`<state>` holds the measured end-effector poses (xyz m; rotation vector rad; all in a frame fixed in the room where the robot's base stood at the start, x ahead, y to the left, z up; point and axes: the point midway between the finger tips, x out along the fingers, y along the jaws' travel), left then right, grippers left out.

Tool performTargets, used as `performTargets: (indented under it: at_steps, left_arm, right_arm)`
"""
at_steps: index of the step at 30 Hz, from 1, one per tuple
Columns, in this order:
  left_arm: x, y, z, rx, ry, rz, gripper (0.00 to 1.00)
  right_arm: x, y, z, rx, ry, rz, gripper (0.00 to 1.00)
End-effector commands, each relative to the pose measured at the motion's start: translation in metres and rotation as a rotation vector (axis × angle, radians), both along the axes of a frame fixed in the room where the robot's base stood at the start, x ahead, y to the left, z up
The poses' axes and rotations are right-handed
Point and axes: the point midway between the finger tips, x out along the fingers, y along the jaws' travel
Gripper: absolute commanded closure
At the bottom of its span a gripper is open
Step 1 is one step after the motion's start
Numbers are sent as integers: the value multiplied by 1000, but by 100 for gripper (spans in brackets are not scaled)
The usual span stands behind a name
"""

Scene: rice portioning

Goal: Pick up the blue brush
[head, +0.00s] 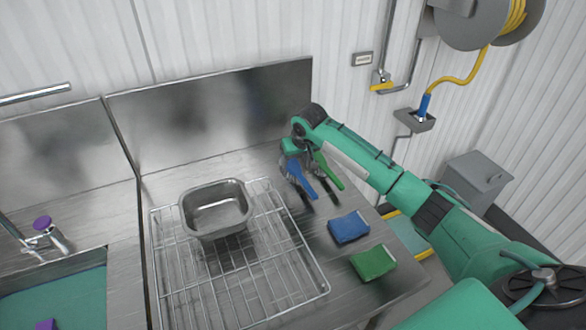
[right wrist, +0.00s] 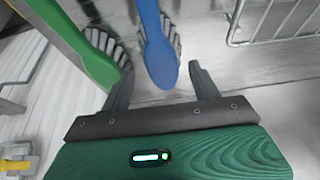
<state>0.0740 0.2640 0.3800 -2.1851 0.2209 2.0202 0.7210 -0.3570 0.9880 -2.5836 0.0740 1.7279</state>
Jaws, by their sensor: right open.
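The blue brush (head: 302,180) lies on the steel counter to the right of the wire rack, its handle toward the front. A green brush (head: 329,171) lies close to its right. My right gripper (head: 291,165) is over the brushes and hides part of them. In the right wrist view, my right gripper (right wrist: 162,73) is open. The green brush (right wrist: 85,48) is by the left finger. My left gripper is not in view.
A wire rack (head: 240,296) holds a metal pan (head: 215,230) to the left. A blue sponge (head: 349,228) and a green sponge (head: 373,263) lie on the counter (head: 345,298) in front of the brushes. A steel backsplash (head: 215,112) rises behind.

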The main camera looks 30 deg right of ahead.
Motion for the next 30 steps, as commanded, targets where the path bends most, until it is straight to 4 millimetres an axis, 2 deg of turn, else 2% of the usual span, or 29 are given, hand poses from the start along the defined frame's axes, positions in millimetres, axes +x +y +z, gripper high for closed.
performTargets:
  at_steps: [4, 10, 20, 27, 28, 30]
  left_arm:
    - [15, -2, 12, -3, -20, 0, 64]
    - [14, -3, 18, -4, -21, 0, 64]
    - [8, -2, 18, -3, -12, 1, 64]
    - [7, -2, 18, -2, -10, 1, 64]
    - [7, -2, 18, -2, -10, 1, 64]
    - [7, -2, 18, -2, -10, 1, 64]
  right_arm:
    - [6, 1, -15, -2, 5, 0, 37]
    - [16, 1, -40, -1, 3, 0, 37]
    - [18, 1, -47, 0, 0, 1, 37]
    - [18, 0, -46, -1, 0, 1, 84]
    - [18, 0, -46, -1, 0, 0, 88]
    - [18, 0, -46, -1, 0, 0, 88]
